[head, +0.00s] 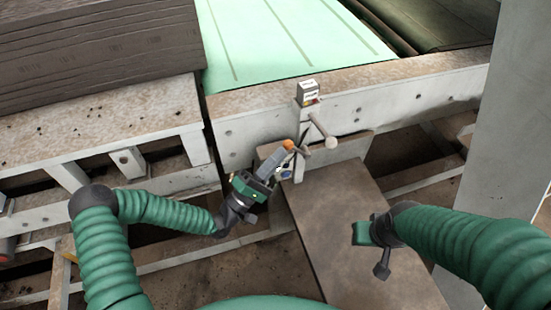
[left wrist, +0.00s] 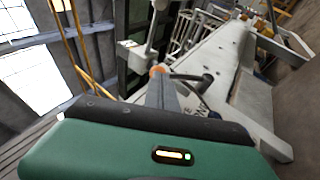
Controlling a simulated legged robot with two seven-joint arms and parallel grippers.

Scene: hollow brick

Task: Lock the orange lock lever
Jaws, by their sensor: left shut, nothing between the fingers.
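A small orange rounded end (head: 288,144) shows by the bracket on the pale beam, right at the tips of my left gripper. I take it as the lock lever's end; the rest of the lever is hidden or too small to tell. My left gripper (head: 281,155) is shut, its grey fingers pointing up and right at the orange end. In the left wrist view the orange end (left wrist: 157,70) shows just beyond the fingers (left wrist: 163,88); whether they touch I cannot tell. My right gripper (head: 366,234) hangs over the brown plate, away from the lever; its opening is unclear.
A bracket post with a small labelled box (head: 308,92) and a light rod with a round end (head: 330,142) stands close to the left gripper. The pale beam (head: 350,107) runs behind. A brown plate (head: 345,215) lies below. A grey column (head: 505,120) stands at right.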

